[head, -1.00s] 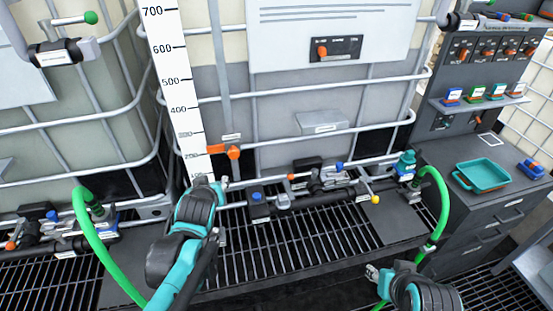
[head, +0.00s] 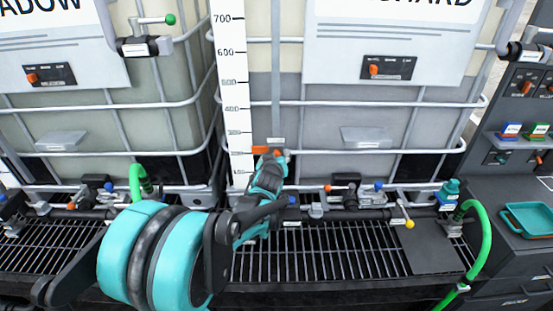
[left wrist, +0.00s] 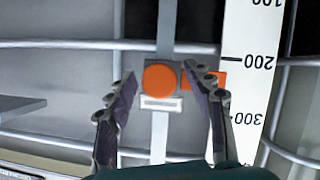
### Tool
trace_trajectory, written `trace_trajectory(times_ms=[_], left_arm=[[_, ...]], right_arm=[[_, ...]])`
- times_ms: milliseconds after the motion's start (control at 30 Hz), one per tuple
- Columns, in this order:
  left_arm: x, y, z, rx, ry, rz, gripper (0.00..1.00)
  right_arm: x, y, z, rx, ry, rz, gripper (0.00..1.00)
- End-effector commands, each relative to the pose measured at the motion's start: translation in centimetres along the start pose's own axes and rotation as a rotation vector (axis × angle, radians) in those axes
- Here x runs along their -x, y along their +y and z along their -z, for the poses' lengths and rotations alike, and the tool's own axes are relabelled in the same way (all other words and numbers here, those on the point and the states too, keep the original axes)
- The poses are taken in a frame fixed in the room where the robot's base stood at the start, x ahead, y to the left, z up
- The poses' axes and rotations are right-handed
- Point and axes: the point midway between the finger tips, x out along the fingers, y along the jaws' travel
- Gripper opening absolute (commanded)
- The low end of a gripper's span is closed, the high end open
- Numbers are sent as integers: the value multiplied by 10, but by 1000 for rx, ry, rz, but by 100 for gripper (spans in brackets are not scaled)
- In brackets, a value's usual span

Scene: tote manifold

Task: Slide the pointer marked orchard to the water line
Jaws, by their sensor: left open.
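The orange pointer (head: 262,150) sits on a vertical rail beside the white scale (head: 231,90), low down near the 200 mark. It belongs to the tote whose sign (head: 405,40) ends in "HARD". On that tote's wall a darker grey zone meets a paler one between the 500 and 600 marks. My left gripper (head: 272,160) is at the pointer. In the left wrist view the pointer's round orange knob (left wrist: 160,83) lies between the two spread fingers (left wrist: 162,85), with gaps visible; contact is not evident. My right gripper is out of view.
Horizontal cage bars (head: 380,103) cross the tote front. Below are pipes with a yellow-ended valve handle (head: 408,222) and a green hose (head: 484,245) above a black grating (head: 330,250). A teal tray (head: 530,219) stands on the right cabinet.

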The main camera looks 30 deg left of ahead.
Motion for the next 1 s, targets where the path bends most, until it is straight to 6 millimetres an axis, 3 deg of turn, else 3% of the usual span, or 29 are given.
trace_trajectory(times_ms=[267, 400, 467, 767, 1000], left_arm=[[-2, 0, 0, -1, 0, 0, 50], [-1, 0, 0, -1, 0, 0, 13], [-1, 0, 0, -1, 0, 0, 0], [3, 3, 11, -1, 0, 0, 0], [24, 18, 61, -1, 0, 0, 0]], right_arm=[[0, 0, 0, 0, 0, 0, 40], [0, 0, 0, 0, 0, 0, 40], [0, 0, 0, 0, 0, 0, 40], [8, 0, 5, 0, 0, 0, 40], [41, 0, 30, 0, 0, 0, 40]])
